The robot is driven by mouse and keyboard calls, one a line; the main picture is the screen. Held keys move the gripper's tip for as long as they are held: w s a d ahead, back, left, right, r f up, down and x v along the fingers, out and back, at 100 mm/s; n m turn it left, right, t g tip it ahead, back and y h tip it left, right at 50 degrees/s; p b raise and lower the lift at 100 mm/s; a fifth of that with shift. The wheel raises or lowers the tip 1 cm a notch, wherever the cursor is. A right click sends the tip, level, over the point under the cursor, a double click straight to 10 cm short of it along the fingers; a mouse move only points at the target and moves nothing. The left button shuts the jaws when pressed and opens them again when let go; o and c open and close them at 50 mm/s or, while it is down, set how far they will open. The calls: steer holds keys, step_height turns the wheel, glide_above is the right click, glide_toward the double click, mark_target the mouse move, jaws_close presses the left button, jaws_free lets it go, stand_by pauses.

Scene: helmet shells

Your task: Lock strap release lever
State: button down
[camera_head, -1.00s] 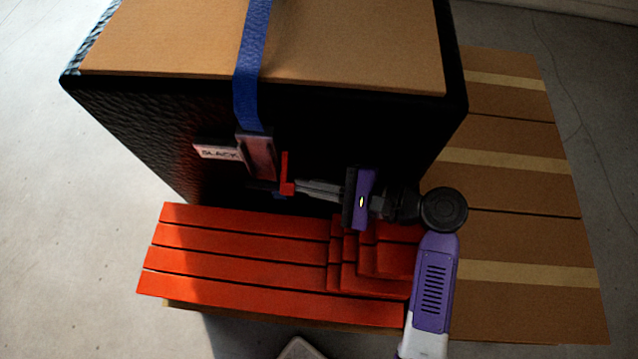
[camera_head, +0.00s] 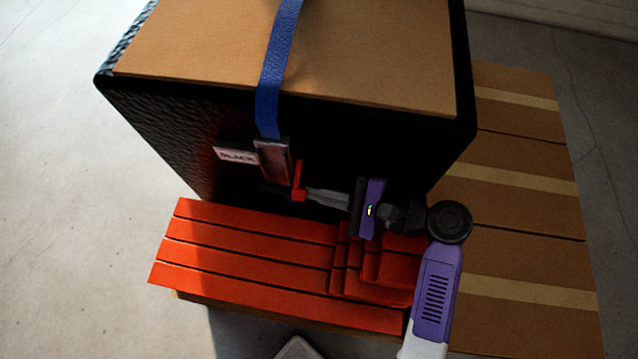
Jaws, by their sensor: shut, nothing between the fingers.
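A blue strap (camera_head: 272,85) runs down over the top edge of a large black crate with a tan top. It ends at a metal buckle (camera_head: 273,160) on the crate's dark front face. A red release lever (camera_head: 299,182) stands just right of the buckle, upright, with a wider foot at its bottom. A white label (camera_head: 236,156) reading "SLACK" sits left of the buckle. My gripper (camera_head: 312,195) is shut and points left, its fingertips at or against the lever's lower right side. Whether they touch is too dark to tell.
Red slatted boards (camera_head: 250,255) lie just in front of the crate, with a stepped red stack (camera_head: 375,272) below my arm. A tan slatted platform (camera_head: 525,220) extends to the right. Grey floor (camera_head: 75,220) is clear at left.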

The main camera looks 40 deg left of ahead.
mark_target(299, 196)
steer(key=r+m+p, duration=0.1)
steer(key=p, duration=0.3)
steer(key=s+r+m+g+h+p, duration=0.1)
steer(key=p, duration=0.3)
steer(key=d+r+m+p, duration=0.1)
steer(key=m+p, duration=0.1)
steer(key=p, duration=0.2)
steer(key=shift+s+g+h, duration=0.25)
steer(key=shift+g+h, duration=0.05)
steer(key=shift+g, duration=0.1)
steer(key=shift+f, duration=0.25)
steer(key=shift+r, duration=0.1)
